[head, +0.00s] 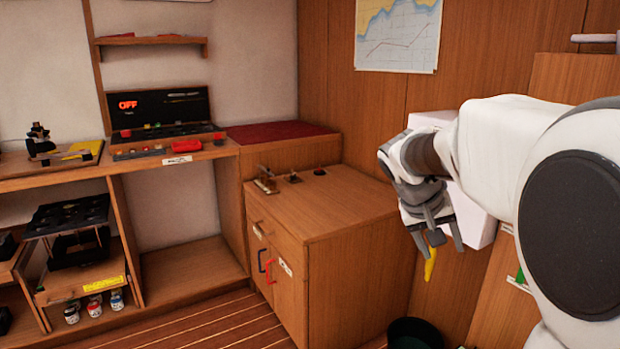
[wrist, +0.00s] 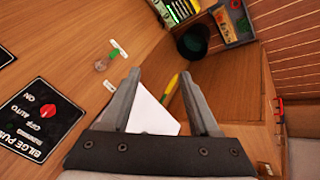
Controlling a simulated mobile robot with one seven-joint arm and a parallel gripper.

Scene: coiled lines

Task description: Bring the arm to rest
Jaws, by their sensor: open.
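My gripper (head: 440,238) is at the right in the head view, in front of a white box on the wood wall, with its fingers pointing down. In the wrist view its two fingers (wrist: 159,76) stand apart with a gap between them, and nothing is clamped there. A slim yellow thing (head: 430,264) shows just below the fingertips in the head view. It also shows beyond the gap in the wrist view (wrist: 172,84); I cannot tell whether it touches a finger. My white arm (head: 505,140) is stretched out from the right edge.
A wooden cabinet (head: 335,215) stands left of my gripper. A dark bin (head: 415,334) is on the floor below. The white box (head: 478,222) is close behind my gripper. In the wrist view a black bilge pump panel (wrist: 38,122) has a red knob. Open floor (head: 225,325) lies front left.

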